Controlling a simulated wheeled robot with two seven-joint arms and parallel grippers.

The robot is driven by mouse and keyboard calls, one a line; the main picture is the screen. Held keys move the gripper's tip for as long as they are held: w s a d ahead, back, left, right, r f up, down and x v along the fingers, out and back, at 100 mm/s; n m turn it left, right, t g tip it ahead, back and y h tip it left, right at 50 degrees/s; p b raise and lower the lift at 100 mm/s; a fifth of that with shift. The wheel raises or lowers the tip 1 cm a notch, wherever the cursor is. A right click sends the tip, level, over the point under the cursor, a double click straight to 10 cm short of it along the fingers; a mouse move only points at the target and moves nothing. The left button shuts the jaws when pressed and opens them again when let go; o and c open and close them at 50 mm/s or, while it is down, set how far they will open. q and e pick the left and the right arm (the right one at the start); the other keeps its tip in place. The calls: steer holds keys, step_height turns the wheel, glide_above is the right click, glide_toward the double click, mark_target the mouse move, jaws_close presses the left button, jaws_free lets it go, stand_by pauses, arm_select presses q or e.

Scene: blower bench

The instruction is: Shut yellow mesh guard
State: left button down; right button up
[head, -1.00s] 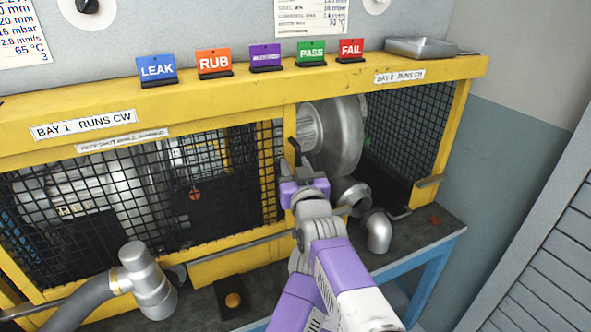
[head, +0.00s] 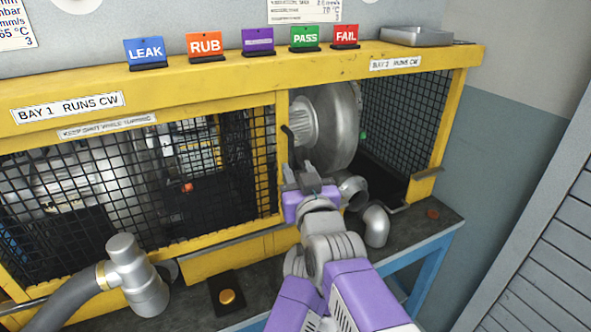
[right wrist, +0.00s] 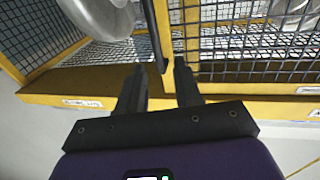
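The yellow-framed black mesh guard (head: 235,160) stands across the front of Bay 1 on the left in the head view. The front of Bay 2, to its right, is uncovered. A black handle (head: 291,138) is at the guard's right edge; it also shows as a dark upright bar in the right wrist view (right wrist: 157,45). My right gripper (head: 303,178) is just below and in front of the handle. Its two fingers (right wrist: 160,80) are apart, with the bar's lower end at the gap between the tips. No grip on it shows. My left gripper is out of view.
A silver blower (head: 335,125) sits in the Bay 2 opening. Pipe elbows (head: 376,225) lie below it. A grey hose with a metal fitting (head: 135,275) and a yellow button (head: 227,297) are at the front. Coloured signs (head: 206,46) and a metal tray (head: 415,37) stand on the top beam.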

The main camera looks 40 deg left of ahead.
steer(key=shift+s+d, duration=0.2)
steer(key=shift+d, duration=0.15)
stand_by(0.3)
steer(key=v, duration=0.7)
steer(key=shift+d+p, duration=0.25)
steer(key=shift+p, duration=0.05)
steer(key=shift+s, duration=0.15)
